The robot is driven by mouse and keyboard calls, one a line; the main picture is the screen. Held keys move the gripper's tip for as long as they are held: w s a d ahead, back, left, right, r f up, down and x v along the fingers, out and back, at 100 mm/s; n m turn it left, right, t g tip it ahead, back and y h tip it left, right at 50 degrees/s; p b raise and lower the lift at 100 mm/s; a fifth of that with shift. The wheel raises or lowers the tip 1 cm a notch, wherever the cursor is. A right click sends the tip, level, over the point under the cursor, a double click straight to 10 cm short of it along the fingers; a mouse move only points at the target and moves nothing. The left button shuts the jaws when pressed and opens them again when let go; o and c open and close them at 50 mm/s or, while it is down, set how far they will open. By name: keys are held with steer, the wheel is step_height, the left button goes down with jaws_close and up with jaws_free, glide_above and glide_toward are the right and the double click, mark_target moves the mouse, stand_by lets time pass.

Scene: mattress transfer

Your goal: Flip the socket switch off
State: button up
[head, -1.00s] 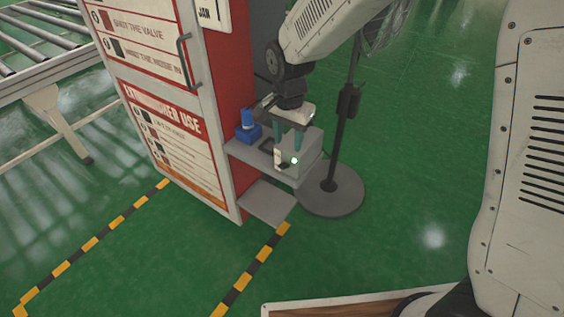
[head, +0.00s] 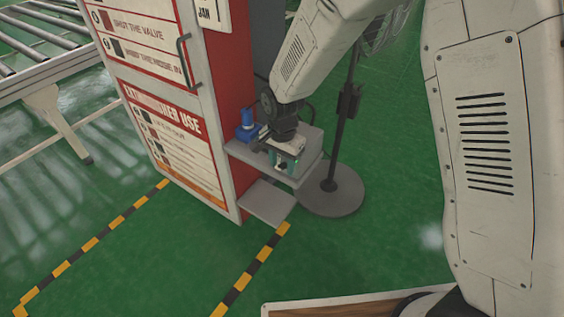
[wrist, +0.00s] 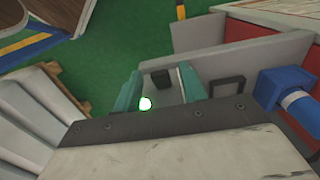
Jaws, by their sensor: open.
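The socket switch shows in the wrist view as a small black block (wrist: 161,78) on a grey surface, with a bright green-rimmed light (wrist: 145,103) close to it. My gripper (wrist: 159,70) has its two teal fingers spread, one on each side of the black block. I cannot tell whether either finger touches it. In the head view my gripper (head: 283,163) is low in front of the grey socket box (head: 313,140) on the shelf and hides the switch and its light there.
A blue object (head: 247,127) stands on the shelf left of the gripper; the wrist view shows it at right (wrist: 285,92). The red and white cabinet (head: 165,125) rises at left. A black stand with a round base (head: 335,195) is close on the right.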

jaws_close()
steer(key=shift+s+a+f+t+h, duration=0.15)
steer(key=shift+f+t+h, duration=0.05)
steer(key=shift+t+h, duration=0.3)
steer(key=shift+s+a+f+t+h, duration=0.2)
steer(key=shift+t+h, duration=0.2)
steer(key=shift+t, duration=0.2)
steer(key=shift+s+a+f+t+h, duration=0.1)
steer(key=shift+f+t+h, duration=0.4)
steer(key=shift+t+h, duration=0.5)
steer(key=shift+s+d+f+t+h, duration=0.1)
steer(key=shift+f+t+h, duration=0.5)
steer(key=shift+t, duration=0.6)
steer(key=shift+s+a+f+t+h, duration=0.1)
steer(key=shift+f+t+h, duration=0.35)
steer(key=shift+t+h, duration=0.55)
